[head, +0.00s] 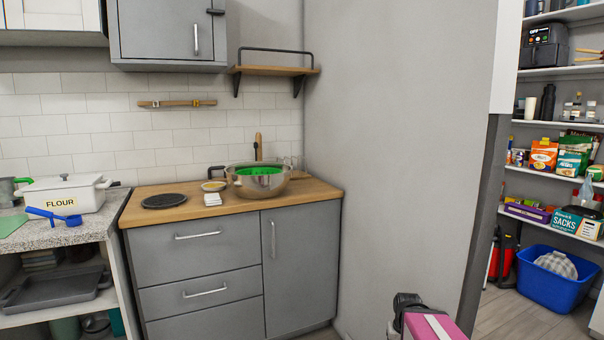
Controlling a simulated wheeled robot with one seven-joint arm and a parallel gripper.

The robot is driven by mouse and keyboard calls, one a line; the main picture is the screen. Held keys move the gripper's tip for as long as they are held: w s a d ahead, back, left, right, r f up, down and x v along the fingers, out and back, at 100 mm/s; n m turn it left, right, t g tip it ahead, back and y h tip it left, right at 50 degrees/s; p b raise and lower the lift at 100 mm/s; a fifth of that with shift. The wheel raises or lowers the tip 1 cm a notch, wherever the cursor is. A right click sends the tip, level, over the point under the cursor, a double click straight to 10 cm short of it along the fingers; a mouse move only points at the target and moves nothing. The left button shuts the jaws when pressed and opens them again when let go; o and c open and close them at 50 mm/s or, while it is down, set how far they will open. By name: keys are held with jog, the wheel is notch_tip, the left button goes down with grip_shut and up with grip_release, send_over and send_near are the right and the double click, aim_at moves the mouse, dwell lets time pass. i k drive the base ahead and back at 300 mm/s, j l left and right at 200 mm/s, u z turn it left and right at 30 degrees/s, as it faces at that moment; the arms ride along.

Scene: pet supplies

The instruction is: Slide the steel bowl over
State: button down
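The steel bowl (274,187) stands upright on the wooden counter top (318,188), near its right end and close to the wall corner. It is wide and shiny, and something bright green (259,170) shows inside it. Its far side and what lies right behind it are partly hidden.
Left of the bowl are a small yellowish dish (213,186), a white item (212,199) and a round black plate (165,201). A wooden handle (258,146) rises behind it. A grey wall stands right. A pink and black object (432,325) shows at the bottom edge.

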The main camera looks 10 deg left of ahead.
aim_at(267, 186)
jog(key=j+z, duration=0.25)
jog(key=j, duration=0.3)
jog(key=j+z, duration=0.2)
jog(key=j, duration=0.3)
jog(key=k+j+z, duration=0.25)
jog(key=j, duration=0.25)
jog(key=i, duration=0.1)
